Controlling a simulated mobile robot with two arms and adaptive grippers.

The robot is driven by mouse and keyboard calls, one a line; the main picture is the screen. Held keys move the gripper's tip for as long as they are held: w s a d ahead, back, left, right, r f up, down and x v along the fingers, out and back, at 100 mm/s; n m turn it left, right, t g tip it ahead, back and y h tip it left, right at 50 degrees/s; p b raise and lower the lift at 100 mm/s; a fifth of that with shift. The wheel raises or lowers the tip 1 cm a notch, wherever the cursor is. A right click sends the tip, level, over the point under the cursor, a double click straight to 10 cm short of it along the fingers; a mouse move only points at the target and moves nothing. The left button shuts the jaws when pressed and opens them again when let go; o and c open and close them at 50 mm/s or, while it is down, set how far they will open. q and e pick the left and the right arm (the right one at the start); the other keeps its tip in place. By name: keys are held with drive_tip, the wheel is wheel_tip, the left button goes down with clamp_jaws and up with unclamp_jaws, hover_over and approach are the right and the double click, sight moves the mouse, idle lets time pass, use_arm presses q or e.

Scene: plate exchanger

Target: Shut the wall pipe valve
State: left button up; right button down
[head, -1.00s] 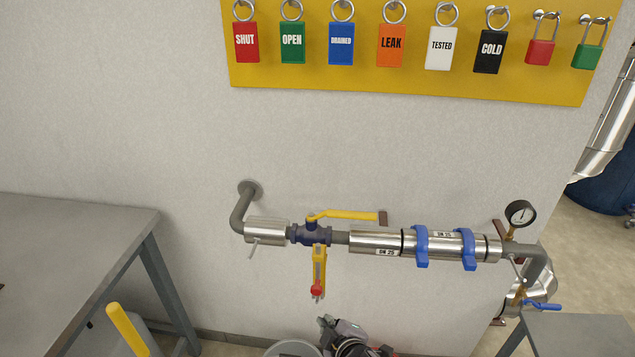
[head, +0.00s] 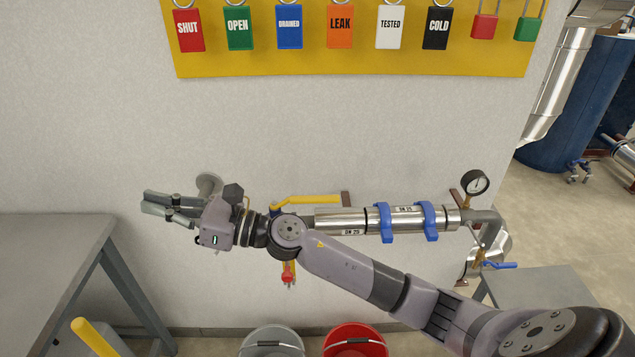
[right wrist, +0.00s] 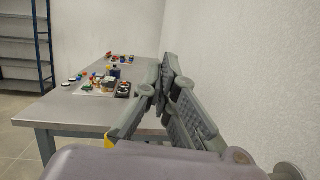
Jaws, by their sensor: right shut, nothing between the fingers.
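The wall pipe valve has a yellow lever (head: 312,200) that lies along the pipe and points right. My right arm hides its dark blue body. A yellow and red piece (head: 289,273) hangs below the valve, its upper part hidden. The pipe (head: 345,221) runs along the wall, with steel sleeves and blue clamps. My right gripper (head: 148,202) is shut and empty, left of the valve and in front of the pipe's wall end, with its fingers pointing left. In the right wrist view its fingertips (right wrist: 166,67) meet. My left gripper is not in view.
A grey table (head: 50,250) stands at the left; the right wrist view shows small parts on it. A grey bucket (head: 272,345) and a red bucket (head: 355,342) stand below the pipe. A yellow tag board (head: 350,60) hangs above. A pressure gauge (head: 474,187) is at the right.

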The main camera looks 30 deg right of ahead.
drive_tip(key=w+d+f+n+g+h, duration=0.3)
drive_tip(key=d+f+n+g+h, duration=0.35)
drive_tip(key=n, duration=0.95)
drive_tip(key=d+n+h, duration=0.1)
drive_tip(key=d+h, duration=0.2)
drive_tip(key=d, duration=0.3)
drive_tip(key=w+d+n+g+h, duration=0.1)
drive_tip(key=d+h, duration=0.1)
drive_tip(key=d, duration=0.4)
drive_tip(key=w+d+n+g+h, duration=0.1)
drive_tip(key=d+h, duration=0.2)
drive_tip(key=d, duration=0.3)
drive_tip(key=shift+w+d+r+n+h, duration=0.15)
drive_tip(key=shift+w+r+n+h, duration=0.1)
drive_tip(key=shift+n+h, duration=0.15)
drive_tip(key=s+d+r+h, duration=0.1)
drive_tip(key=d+r+h, duration=0.2)
drive_tip(key=d, duration=0.6)
drive_tip(key=shift+s+d+r+g, duration=0.25)
drive_tip(key=shift+d+r+g, duration=0.1)
drive_tip(key=shift+d+g, duration=0.1)
drive_tip(key=shift+f+h+p, duration=0.1)
drive_tip(key=shift+h+p, duration=0.15)
drive_tip(key=shift+p, duration=0.05)
